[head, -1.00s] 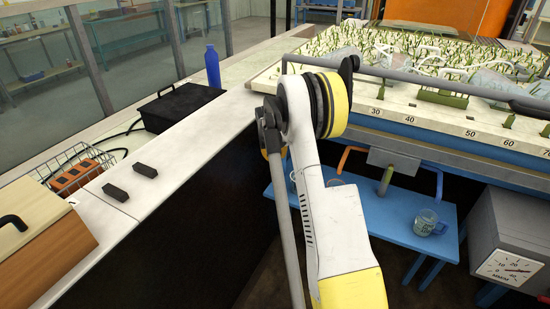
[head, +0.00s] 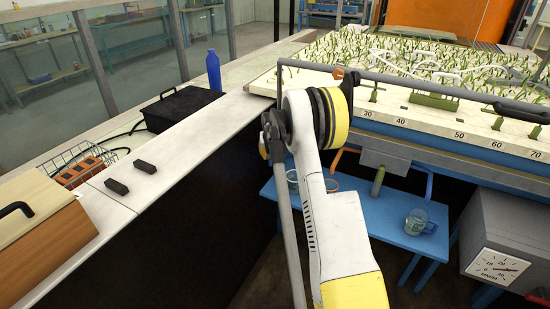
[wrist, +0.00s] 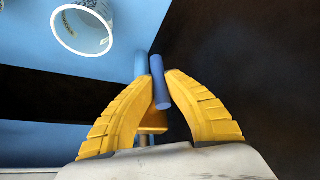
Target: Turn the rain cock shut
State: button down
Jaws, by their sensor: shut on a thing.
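In the wrist view my gripper (wrist: 161,76) has its two yellow fingers closed around a blue bar (wrist: 159,90), which looks like the handle of a cock. In the head view the gripper is hidden behind my arm. I cannot tell which of these is the rain cock. Green plants (head: 430,55) stand on the flume bed above.
A blue bench (head: 375,222) below the flume carries a mug (head: 418,222) and a glass (head: 292,182). A white cup (wrist: 82,28) is close by in the wrist view. A grey dial box (head: 485,225) stands right. A rail (head: 440,90) runs along the flume's front.

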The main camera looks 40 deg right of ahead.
jog(key=shift+w, duration=0.1)
jog(key=c, duration=1.6)
grip_release()
jog(key=shift+w+f, duration=0.1)
jog(key=v, duration=1.2)
